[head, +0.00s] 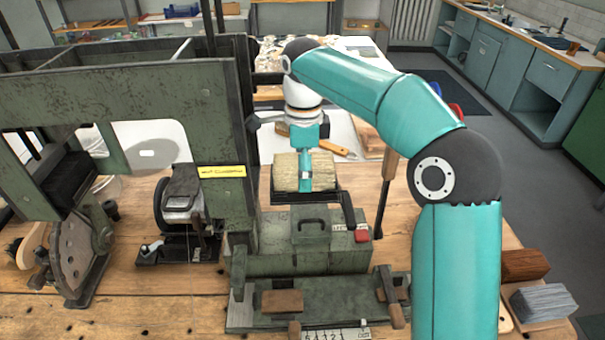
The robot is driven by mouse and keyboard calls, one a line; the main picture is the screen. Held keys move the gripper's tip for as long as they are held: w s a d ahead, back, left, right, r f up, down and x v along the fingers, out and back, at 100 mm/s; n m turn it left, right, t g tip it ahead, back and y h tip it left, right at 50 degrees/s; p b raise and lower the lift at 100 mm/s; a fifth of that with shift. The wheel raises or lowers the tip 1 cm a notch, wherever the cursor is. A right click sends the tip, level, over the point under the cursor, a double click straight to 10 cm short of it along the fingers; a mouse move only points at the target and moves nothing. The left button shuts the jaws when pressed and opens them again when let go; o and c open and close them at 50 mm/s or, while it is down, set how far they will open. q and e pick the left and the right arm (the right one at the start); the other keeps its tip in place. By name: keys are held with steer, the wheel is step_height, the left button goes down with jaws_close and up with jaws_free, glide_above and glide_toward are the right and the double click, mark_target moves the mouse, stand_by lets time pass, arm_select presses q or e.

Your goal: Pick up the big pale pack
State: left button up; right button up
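A pale straw-coloured bristle pack (286,172) lies on a dark tray (322,199) behind the green metal box, near the middle of the head view. My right arm reaches over from the right, and its teal gripper (305,180) points down at the pack. One finger shows in front of the pack's near face; the other finger is hidden, so I cannot tell whether the gripper touches or grips it. The pack appears to rest level on the tray. My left gripper is not in view.
A green machine frame (120,85) stands on the left. A green metal box (300,245) with a handle stands in front of the tray. A grey pack (543,303) and a brown pack (525,265) lie at the right edge. An orange-handled tool (335,147) lies behind the tray.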

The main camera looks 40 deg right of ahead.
steer(key=shift+f, duration=0.15)
steer(key=c, duration=1.4)
